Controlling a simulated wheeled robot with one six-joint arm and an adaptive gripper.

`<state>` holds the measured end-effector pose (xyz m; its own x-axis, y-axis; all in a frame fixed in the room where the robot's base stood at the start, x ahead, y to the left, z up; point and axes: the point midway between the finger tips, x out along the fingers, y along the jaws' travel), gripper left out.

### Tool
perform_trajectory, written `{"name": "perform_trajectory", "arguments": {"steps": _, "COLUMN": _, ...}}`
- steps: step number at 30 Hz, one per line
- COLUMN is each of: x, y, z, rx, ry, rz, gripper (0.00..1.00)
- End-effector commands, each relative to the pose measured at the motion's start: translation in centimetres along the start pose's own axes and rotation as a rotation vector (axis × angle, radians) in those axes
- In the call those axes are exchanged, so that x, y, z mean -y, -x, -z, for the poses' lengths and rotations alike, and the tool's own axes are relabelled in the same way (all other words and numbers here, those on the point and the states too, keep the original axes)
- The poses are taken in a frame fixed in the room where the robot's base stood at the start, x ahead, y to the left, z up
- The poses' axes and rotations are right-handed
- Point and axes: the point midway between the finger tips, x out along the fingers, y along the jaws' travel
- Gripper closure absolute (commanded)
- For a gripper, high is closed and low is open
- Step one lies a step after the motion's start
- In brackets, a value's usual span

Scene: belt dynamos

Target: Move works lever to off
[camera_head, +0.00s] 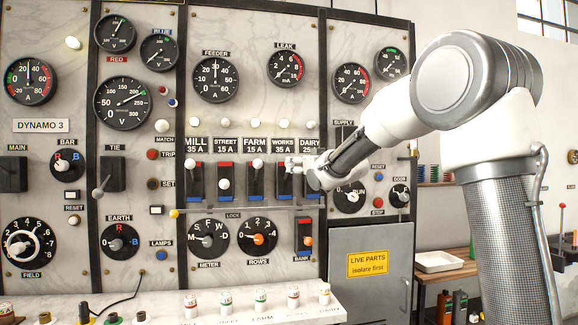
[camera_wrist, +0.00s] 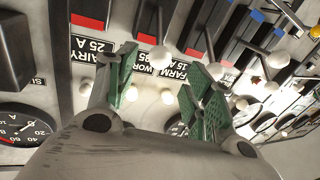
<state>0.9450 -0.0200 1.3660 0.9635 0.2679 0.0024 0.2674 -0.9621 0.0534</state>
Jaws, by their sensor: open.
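The works lever (camera_head: 283,184) is on a dark switch plate under the WORKS 35 A label (camera_head: 283,144), with a blue lower end. My gripper (camera_head: 291,165) is in front of its upper part and hides its knob in the head view. In the wrist view, the white knob of the works lever (camera_wrist: 160,57) is near the red end of its plate. It shows between the open green-padded fingers of my gripper (camera_wrist: 168,60). Whether the fingers touch it cannot be told. No off marking is readable.
The farm lever (camera_head: 256,165) is close on the left, knob high. The street lever (camera_head: 225,184) has its knob lower, and the mill lever (camera_head: 197,167) is high. The dairy switch (camera_wrist: 90,14) is on the other side. A shelf (camera_head: 250,308) juts out below the panel.

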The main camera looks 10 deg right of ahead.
Motion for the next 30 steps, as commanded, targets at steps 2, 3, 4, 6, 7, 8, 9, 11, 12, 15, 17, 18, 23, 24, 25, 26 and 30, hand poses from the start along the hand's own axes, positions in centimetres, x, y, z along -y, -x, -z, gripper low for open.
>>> {"name": "perform_trajectory", "arguments": {"steps": 2, "x": 0.0, "y": -0.9, "z": -0.1, "rx": 0.0, "ry": -0.007, "rz": 0.001, "gripper": 0.48}}
{"name": "perform_trajectory", "arguments": {"steps": 3, "x": 0.0, "y": -1.5, "z": -0.1, "rx": 0.0, "ry": -0.007, "rz": 0.001, "gripper": 0.48}}
{"name": "perform_trajectory", "arguments": {"steps": 4, "x": 0.0, "y": -2.0, "z": -0.1, "rx": 0.0, "ry": -0.007, "rz": 0.001, "gripper": 0.48}}
{"name": "perform_trajectory", "arguments": {"steps": 6, "x": 0.0, "y": -3.2, "z": -0.2, "rx": 0.001, "ry": -0.007, "rz": 0.0, "gripper": 0.48}}
{"name": "perform_trajectory", "arguments": {"steps": 7, "x": 0.0, "y": -3.8, "z": -0.2, "rx": 0.001, "ry": -0.007, "rz": 0.0, "gripper": 0.48}}
{"name": "perform_trajectory", "arguments": {"steps": 8, "x": 0.0, "y": -4.3, "z": -0.2, "rx": 0.002, "ry": -0.007, "rz": 0.0, "gripper": 0.48}}
{"name": "perform_trajectory", "arguments": {"steps": 9, "x": 0.0, "y": -4.9, "z": -0.2, "rx": 0.001, "ry": -0.007, "rz": 0.0, "gripper": 0.48}}
{"name": "perform_trajectory", "arguments": {"steps": 11, "x": 0.0, "y": -5.8, "z": -0.1, "rx": 0.0, "ry": -0.007, "rz": 0.0, "gripper": 0.48}}
{"name": "perform_trajectory", "arguments": {"steps": 12, "x": 0.0, "y": -6.3, "z": -0.2, "rx": 0.001, "ry": -0.007, "rz": 0.0, "gripper": 0.48}}
{"name": "perform_trajectory", "arguments": {"steps": 15, "x": 0.0, "y": -7.1, "z": -0.2, "rx": 0.002, "ry": -0.006, "rz": -0.001, "gripper": 0.48}}
{"name": "perform_trajectory", "arguments": {"steps": 17, "x": 0.0, "y": -7.4, "z": -0.1, "rx": 0.002, "ry": -0.006, "rz": -0.001, "gripper": 0.48}}
{"name": "perform_trajectory", "arguments": {"steps": 18, "x": 0.0, "y": -7.5, "z": -0.1, "rx": 0.002, "ry": -0.006, "rz": -0.001, "gripper": 0.48}}
{"name": "perform_trajectory", "arguments": {"steps": 23, "x": 0.0, "y": -7.5, "z": -0.1, "rx": 0.002, "ry": -0.006, "rz": -0.001, "gripper": 0.48}}
{"name": "perform_trajectory", "arguments": {"steps": 24, "x": 0.0, "y": -7.5, "z": -0.1, "rx": 0.002, "ry": -0.006, "rz": -0.001, "gripper": 0.48}}
{"name": "perform_trajectory", "arguments": {"steps": 25, "x": 0.0, "y": -7.5, "z": -0.1, "rx": 0.002, "ry": -0.006, "rz": -0.001, "gripper": 0.49}}
{"name": "perform_trajectory", "arguments": {"steps": 26, "x": 0.0, "y": -7.5, "z": -0.1, "rx": 0.002, "ry": -0.006, "rz": -0.001, "gripper": 0.55}}
{"name": "perform_trajectory", "arguments": {"steps": 30, "x": 0.0, "y": -7.5, "z": -0.1, "rx": 0.002, "ry": -0.006, "rz": -0.001, "gripper": 0.8}}
